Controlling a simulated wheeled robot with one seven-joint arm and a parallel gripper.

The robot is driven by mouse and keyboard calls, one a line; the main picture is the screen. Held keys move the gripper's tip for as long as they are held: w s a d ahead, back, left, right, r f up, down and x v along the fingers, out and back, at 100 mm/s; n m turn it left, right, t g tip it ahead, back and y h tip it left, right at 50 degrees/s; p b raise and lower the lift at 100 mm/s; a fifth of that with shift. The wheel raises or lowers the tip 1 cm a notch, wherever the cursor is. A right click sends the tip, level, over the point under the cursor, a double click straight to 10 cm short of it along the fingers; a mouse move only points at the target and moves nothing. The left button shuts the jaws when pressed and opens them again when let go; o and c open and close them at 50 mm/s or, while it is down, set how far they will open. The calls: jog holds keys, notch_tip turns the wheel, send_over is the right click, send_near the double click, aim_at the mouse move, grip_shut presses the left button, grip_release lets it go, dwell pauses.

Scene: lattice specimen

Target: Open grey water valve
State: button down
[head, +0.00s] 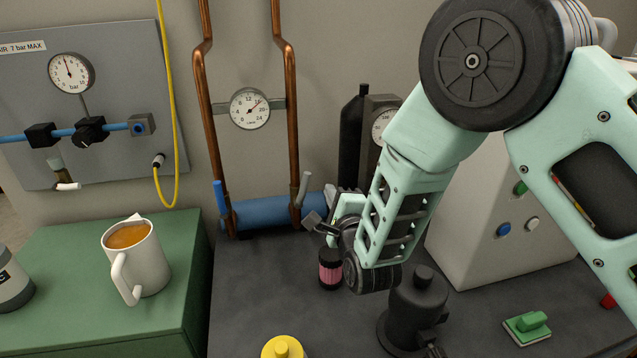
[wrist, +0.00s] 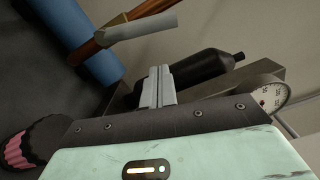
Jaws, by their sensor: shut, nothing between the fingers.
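The grey valve lever (head: 303,189) sits low on the right copper pipe (head: 292,125). It stands near upright in the head view, leaning slightly right. In the wrist view the grey lever (wrist: 142,27) lies at a slight angle across the copper pipe, beyond the fingertips. My gripper (head: 313,222) is just right of and below the lever, apart from it. In the wrist view my gripper's two fingers (wrist: 157,86) are together with nothing between them. A blue lever (head: 219,196) sits on the left copper pipe (head: 209,130).
A blue cylinder (head: 262,212) lies across the pipes' lower ends. A pink-banded black jar (head: 331,268) stands beneath my gripper. A black bottle (head: 352,140) and gauge stand behind my arm. A mug (head: 140,262) stands on the green cabinet. Dark bench space lies left of the jar.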

aim_at(303, 189)
jog(key=shift+s+a+r+p, duration=0.15)
jog(key=shift+a+r+p, duration=0.1)
jog(key=shift+a, duration=0.45)
jog(key=shift+s+a+r+p, duration=0.15)
jog(key=shift+a+p, duration=0.1)
jog(key=shift+a, duration=0.45)
jog(key=b, duration=0.3)
jog(key=shift+a+f, duration=0.15)
jog(key=shift+a, duration=0.1)
jog(key=shift+s+a+r+n+b, duration=0.2)
jog(key=shift+a+r+n+b, duration=0.4)
jog(key=shift+b, duration=1.55)
jog(key=shift+d, duration=0.1)
